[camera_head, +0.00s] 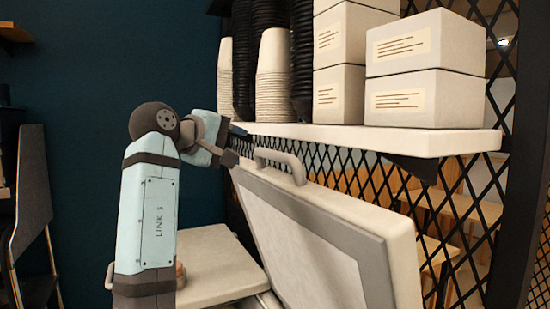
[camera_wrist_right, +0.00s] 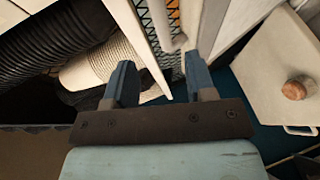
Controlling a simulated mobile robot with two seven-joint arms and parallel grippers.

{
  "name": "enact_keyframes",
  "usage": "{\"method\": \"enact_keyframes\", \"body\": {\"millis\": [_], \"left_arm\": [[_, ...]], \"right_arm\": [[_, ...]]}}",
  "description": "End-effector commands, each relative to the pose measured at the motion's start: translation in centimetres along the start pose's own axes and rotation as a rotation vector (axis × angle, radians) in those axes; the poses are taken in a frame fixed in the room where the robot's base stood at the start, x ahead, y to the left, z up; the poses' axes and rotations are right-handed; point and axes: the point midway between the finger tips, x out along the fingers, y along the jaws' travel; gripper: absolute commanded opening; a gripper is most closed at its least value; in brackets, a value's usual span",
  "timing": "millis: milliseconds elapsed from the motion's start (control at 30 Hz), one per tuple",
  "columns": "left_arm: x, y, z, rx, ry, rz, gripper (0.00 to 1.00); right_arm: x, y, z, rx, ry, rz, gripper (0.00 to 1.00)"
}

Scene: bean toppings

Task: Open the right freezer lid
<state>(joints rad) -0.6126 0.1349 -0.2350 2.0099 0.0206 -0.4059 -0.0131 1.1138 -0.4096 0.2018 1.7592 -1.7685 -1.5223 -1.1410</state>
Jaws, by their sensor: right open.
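The right freezer lid (camera_head: 310,250) is a pale panel with a grey border, raised and tilted steeply below the shelf. Its grey bar handle (camera_head: 280,160) is at the upper edge. My right gripper (camera_head: 236,143) is beside the lid's upper left corner, close to the handle; I cannot tell whether it touches. In the wrist view the right gripper (camera_wrist_right: 162,82) is open, with nothing clearly between its fingers. The left freezer lid (camera_head: 215,268) lies flat behind my arm; it also shows in the wrist view (camera_wrist_right: 275,65). My left gripper is out of view.
A white shelf (camera_head: 440,139) close above the lid holds white boxes (camera_head: 420,95) and stacked cups (camera_head: 274,80). A black lattice (camera_head: 375,175) stands behind. A small round brown object (camera_wrist_right: 295,89) sits on the left lid. A folded dark panel (camera_head: 32,195) stands far left.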

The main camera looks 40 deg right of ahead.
Motion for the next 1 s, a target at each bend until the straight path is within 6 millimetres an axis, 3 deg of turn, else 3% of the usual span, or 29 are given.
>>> {"method": "enact_keyframes", "body": {"millis": [500,700,1000], "left_arm": [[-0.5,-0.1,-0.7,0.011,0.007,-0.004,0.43],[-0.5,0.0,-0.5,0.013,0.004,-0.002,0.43],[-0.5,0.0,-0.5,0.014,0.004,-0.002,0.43]], "right_arm": [[10.2,0.0,0.0,0.001,0.0,0.0,0.5],[12.0,0.0,0.0,0.001,0.001,0.001,0.5],[12.3,-0.1,-0.1,0.001,0.002,0.001,0.5]]}}
